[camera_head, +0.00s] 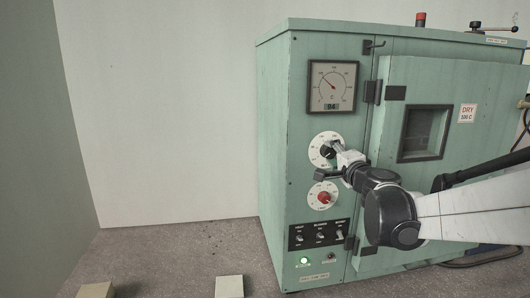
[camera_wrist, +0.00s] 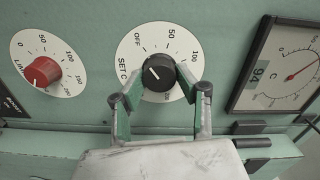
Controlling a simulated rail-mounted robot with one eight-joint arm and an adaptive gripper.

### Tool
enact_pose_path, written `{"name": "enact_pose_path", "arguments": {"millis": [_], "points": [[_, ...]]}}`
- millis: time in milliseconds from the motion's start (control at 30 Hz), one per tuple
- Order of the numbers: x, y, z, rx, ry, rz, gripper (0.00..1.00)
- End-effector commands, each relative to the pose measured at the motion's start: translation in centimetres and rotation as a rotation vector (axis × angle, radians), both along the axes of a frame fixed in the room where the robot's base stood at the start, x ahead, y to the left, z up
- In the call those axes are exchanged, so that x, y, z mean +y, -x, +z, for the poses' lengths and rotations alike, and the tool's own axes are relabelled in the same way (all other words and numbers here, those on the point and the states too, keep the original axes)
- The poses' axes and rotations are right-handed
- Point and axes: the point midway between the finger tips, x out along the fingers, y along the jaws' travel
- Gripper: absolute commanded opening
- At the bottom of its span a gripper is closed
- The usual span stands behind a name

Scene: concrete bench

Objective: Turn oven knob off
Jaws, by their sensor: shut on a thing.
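The black oven knob (camera_wrist: 160,73) sits on a white dial marked OFF, 50, 100 and SET C on the green oven front. It also shows, partly covered by my gripper, in the head view (camera_head: 326,152). A short white line on its face slants toward the upper left in the wrist view. My gripper (camera_wrist: 160,80) is shut on this knob, with one finger on either side of it. In the head view my gripper (camera_head: 334,150) reaches the dial from the right.
A red knob (camera_wrist: 42,72) on the limit dial is beside it, below it in the head view (camera_head: 323,198). A gauge (camera_head: 332,86) reading 94 hangs above. Toggle switches (camera_head: 319,235) and a lit green lamp (camera_head: 304,261) are lower. The oven door (camera_head: 430,190) is shut.

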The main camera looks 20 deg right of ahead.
Motion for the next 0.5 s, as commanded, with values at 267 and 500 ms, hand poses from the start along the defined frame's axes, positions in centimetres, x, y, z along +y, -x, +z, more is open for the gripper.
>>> {"name": "enact_pose_path", "arguments": {"millis": [267,500], "points": [[0.02,0.04,-0.04,0.0,0.0,0.0,0.36],[0.01,0.02,-0.02,0.0,-0.001,0.0,0.51]]}}
